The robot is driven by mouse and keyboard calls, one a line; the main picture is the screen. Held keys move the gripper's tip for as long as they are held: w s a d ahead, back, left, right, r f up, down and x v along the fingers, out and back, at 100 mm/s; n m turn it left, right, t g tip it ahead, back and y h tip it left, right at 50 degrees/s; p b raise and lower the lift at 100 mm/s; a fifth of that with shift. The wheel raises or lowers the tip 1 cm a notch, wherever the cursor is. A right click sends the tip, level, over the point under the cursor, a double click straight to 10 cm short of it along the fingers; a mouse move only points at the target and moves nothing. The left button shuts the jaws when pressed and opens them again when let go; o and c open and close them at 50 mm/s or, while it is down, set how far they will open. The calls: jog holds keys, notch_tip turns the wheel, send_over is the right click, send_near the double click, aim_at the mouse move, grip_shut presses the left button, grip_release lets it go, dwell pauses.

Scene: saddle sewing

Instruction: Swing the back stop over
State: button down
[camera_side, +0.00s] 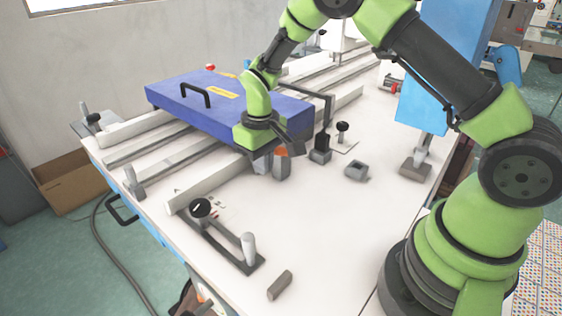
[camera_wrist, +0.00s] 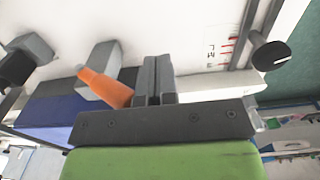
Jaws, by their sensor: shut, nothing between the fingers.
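No part is marked as the back stop, so I cannot tell for certain which it is. A dark bent bar (camera_side: 328,100) stands at the right end of the blue cover (camera_side: 190,100). A grey block with an orange top (camera_side: 282,162) stands at the cover's front right. My gripper (camera_side: 262,164) is shut and empty beside that block, low over the white table. In the wrist view the shut fingers (camera_wrist: 157,80) are just right of the orange piece (camera_wrist: 106,88), and I cannot tell whether they touch.
A black dial (camera_side: 201,208) and a lever with a pale grip (camera_side: 249,247) are at the table's front. A black clamp (camera_side: 320,147), a small grey block (camera_side: 356,170) and a blue column (camera_side: 435,70) stand to the right.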

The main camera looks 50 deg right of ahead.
jog(key=shift+d+r, duration=0.35)
jog(key=shift+d, duration=0.25)
dwell(0.6)
jog(key=shift+a, duration=0.1)
jog(key=shift+a, duration=0.55)
jog(key=shift+r, duration=0.1)
notch_tip(320, 180, up, 9)
dwell(1.3)
